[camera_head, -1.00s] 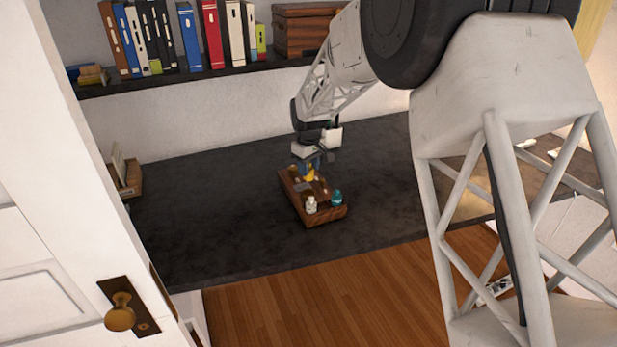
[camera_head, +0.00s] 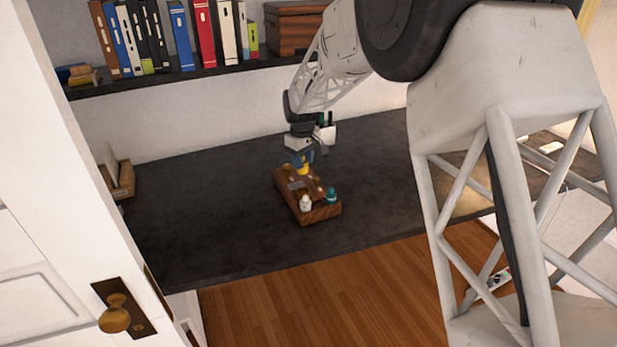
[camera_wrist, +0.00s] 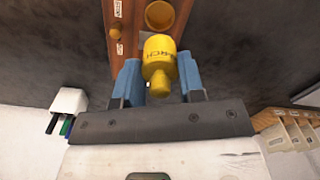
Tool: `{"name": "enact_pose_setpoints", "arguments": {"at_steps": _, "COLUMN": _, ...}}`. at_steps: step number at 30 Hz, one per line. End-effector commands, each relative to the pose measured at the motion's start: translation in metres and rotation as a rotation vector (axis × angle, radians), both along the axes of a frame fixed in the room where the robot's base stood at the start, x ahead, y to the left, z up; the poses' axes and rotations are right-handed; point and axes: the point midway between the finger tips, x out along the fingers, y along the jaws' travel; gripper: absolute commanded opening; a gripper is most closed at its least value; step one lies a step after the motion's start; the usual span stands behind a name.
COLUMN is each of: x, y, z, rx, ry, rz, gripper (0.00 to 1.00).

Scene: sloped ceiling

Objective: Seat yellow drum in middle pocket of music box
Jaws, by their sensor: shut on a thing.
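My gripper (camera_wrist: 159,84) has two blue fingers closed on the small end of the yellow drum (camera_wrist: 161,58), which has dark lettering on its side. In the head view the drum (camera_head: 303,169) hangs below my gripper (camera_head: 302,161), over the far end of the wooden music box (camera_head: 318,215). In the wrist view the box (camera_wrist: 135,42) runs out of the top edge, with a round yellowish pocket (camera_wrist: 166,14) just beyond the drum. I cannot tell whether the drum touches the box, or which pocket this is.
A white bottle (camera_head: 305,203) and a teal bottle (camera_head: 330,194) stand at the box's near end. A shelf of binders (camera_head: 180,35) runs behind, and a white door (camera_head: 60,220) stands at left.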

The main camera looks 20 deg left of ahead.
Motion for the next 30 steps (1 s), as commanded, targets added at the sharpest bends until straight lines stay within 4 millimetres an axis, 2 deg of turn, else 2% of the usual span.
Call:
{"name": "enact_pose_setpoints", "arguments": {"at_steps": 5, "x": -0.006, "y": -0.006, "z": -0.001, "rx": 0.000, "ry": 0.000, "rz": -0.059, "gripper": 0.11}}
{"name": "enact_pose_setpoints", "arguments": {"at_steps": 11, "x": -0.022, "y": -0.021, "z": -0.004, "rx": 0.000, "ry": 0.000, "rz": -0.208, "gripper": 0.11}}
{"name": "enact_pose_setpoints", "arguments": {"at_steps": 30, "x": -0.100, "y": -0.091, "z": -0.025, "rx": 0.000, "ry": 0.000, "rz": -0.930, "gripper": 0.11}}
